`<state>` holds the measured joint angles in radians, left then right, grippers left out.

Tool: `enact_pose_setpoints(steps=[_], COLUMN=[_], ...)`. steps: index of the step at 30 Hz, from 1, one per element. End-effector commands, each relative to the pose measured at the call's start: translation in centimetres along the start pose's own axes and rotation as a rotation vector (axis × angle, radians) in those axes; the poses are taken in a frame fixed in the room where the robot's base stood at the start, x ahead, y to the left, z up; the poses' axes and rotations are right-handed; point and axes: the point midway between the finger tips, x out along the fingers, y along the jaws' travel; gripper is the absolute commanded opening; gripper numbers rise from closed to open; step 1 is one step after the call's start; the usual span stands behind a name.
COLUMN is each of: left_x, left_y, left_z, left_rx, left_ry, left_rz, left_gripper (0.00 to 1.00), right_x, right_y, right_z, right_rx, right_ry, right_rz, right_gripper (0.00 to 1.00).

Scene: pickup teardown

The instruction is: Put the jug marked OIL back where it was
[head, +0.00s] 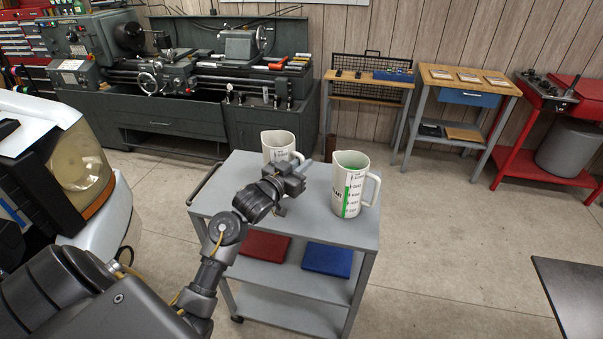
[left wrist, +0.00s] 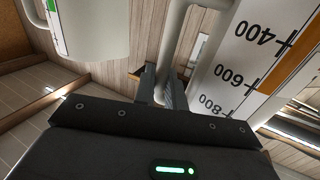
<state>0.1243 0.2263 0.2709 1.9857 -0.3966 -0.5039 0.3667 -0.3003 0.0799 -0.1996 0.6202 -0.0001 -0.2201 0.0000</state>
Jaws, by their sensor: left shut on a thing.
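A white jug (head: 276,144) is at the back of the grey cart's top (head: 225,185). My left gripper (head: 302,171) is at its right side, shut on its handle. In the left wrist view the handle passes between the fingers (left wrist: 164,85), and the jug wall (left wrist: 240,75) shows an orange stripe and 400, 600, 800 marks. No OIL word is readable. The arm hides part of the jug, and I cannot tell whether its base touches the cart. A second white jug (head: 341,197) with a green stripe stands upright to the right, apart from the gripper. My right gripper is not in view.
A red flat item (head: 262,246) and a blue one (head: 327,260) lie on the cart's middle shelf. A lathe (head: 200,75) stands behind at left. Small benches (head: 460,75) line the wall. A dark table edge (head: 575,290) is at lower right. The floor between is clear.

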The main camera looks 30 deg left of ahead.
Motion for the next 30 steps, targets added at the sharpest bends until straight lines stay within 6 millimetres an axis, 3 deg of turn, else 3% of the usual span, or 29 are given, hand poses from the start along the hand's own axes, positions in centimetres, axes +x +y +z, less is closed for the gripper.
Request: enact_pose_setpoints(steps=[10, 22, 23, 24, 27, 30], left_x=[0.5, 0.5, 0.4, 0.4, 0.4, 0.4], left_y=[0.0, 0.0, 0.0, 0.0, 0.0, 0.0], left_z=[3.2, 3.7, 3.9, 3.9, 3.9, 3.9], left_rx=[0.0, 0.002, 0.0, 0.0, 0.0, 0.0], left_ry=[0.003, 0.005, 0.0, 0.0, -0.001, -0.001], left_rz=[-0.002, -0.001, -0.001, -0.001, -0.001, -0.001], left_gripper=[0.0, 0.0, 0.16, 0.21, 0.34, 0.34], right_x=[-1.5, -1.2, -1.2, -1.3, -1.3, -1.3], right_y=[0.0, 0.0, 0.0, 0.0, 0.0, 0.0], right_z=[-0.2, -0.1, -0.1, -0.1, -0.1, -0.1], right_rx=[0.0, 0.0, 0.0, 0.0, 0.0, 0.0], right_ry=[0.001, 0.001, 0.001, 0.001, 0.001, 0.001], right_rz=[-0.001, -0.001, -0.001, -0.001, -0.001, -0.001], right_gripper=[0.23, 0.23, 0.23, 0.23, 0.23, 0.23])
